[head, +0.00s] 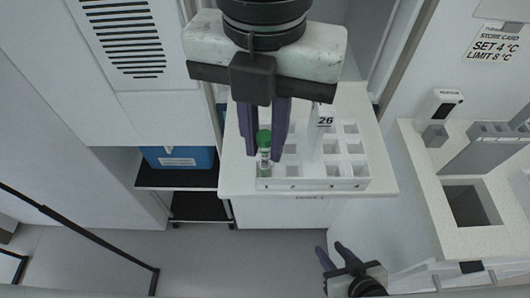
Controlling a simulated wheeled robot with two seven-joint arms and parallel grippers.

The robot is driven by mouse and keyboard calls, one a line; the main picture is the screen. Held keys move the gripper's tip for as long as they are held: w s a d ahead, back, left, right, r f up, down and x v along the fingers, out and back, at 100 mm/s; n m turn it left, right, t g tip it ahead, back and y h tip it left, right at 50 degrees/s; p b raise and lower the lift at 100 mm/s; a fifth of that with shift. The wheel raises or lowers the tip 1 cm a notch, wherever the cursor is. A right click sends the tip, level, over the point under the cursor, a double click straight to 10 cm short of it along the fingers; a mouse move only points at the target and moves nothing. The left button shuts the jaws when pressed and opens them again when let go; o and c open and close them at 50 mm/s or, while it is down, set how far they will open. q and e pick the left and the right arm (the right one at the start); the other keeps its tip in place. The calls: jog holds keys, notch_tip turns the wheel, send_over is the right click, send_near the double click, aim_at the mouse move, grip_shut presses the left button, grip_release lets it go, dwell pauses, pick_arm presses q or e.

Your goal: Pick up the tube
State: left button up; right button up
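A clear tube with a green cap (264,138) stands upright at the front-left corner of a white rack (345,184). My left gripper (264,150) comes down from above, with one dark purple finger on each side of the tube near its cap. The gap is about as wide as the cap, and I cannot tell whether the fingers touch it. The tube's lower end is partly hidden by the rack's front wall. My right gripper (335,252) is open and empty, low in the view, in front of the counter and away from the rack.
The rack has several empty cells and stands on a white counter (385,185). At the right are a white device (440,103) and a bench with a dark opening (468,205). A blue box (178,158) sits on a shelf at left.

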pick_arm(q)
jog(key=shift+c, duration=0.6)
jog(key=shift+r, duration=0.35)
notch_tip(320, 180, up, 9)
jog(key=shift+r+b, duration=0.2)
jog(key=shift+b, duration=0.25)
dwell(0.4)
